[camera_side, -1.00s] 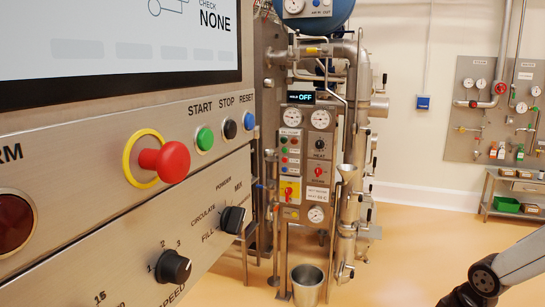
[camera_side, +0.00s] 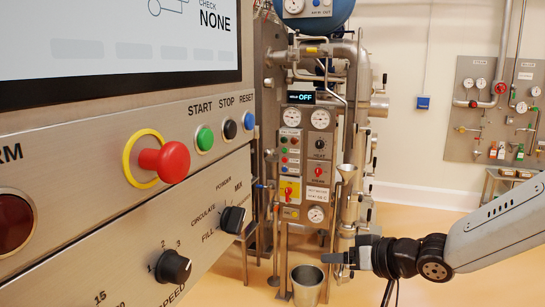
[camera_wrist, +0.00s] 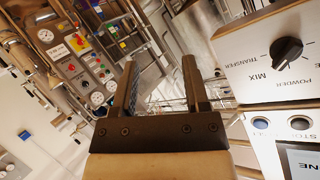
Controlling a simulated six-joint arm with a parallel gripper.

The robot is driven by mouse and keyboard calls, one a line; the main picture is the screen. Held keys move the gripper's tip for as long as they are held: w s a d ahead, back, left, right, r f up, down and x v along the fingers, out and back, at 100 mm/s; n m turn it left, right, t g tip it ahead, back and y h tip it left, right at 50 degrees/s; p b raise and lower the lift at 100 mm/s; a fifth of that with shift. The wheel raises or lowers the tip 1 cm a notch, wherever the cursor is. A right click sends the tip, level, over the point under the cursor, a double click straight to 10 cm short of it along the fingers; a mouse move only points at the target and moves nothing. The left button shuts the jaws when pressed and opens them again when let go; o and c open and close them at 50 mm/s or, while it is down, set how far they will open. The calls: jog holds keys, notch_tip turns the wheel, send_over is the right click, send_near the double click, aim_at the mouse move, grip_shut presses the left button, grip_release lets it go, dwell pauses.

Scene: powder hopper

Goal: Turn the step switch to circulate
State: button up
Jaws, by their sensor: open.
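The step switch is a black knob (camera_side: 232,220) on the steel panel's sloped lower face, with FILL, CIRCULATE, POWDER and MIX printed around it. It also shows at the upper right of the wrist view (camera_wrist: 287,50), near TRANSFER, MIX and POWDER. I cannot tell for sure which label its pointer marks. My gripper (camera_side: 334,258) is at the lower middle right of the side view, apart from the knob and to its right. In the wrist view my gripper (camera_wrist: 159,62) is open, with two dark fingers apart and nothing between them.
A red emergency button (camera_side: 164,161) sticks out above the switch. A speed knob (camera_side: 173,267) sits lower left on the same face. A steel bucket (camera_side: 307,285) stands below the hopper machine (camera_side: 318,150). The floor between panel and bucket looks free.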

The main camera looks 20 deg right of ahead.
aim_at(242, 223)
jog(key=a+r+n+y, duration=0.1)
jog(key=a+r+y, duration=0.6)
jog(key=a+r, duration=0.2)
jog(key=shift+s+a+t+y, duration=0.2)
jog(key=shift+a+t+y, duration=0.2)
jog(key=shift+a, duration=0.6)
jog(key=shift+w+a, duration=0.1)
jog(key=shift+x, duration=3.75)
jog(key=shift+f, duration=0.1)
grip_shut()
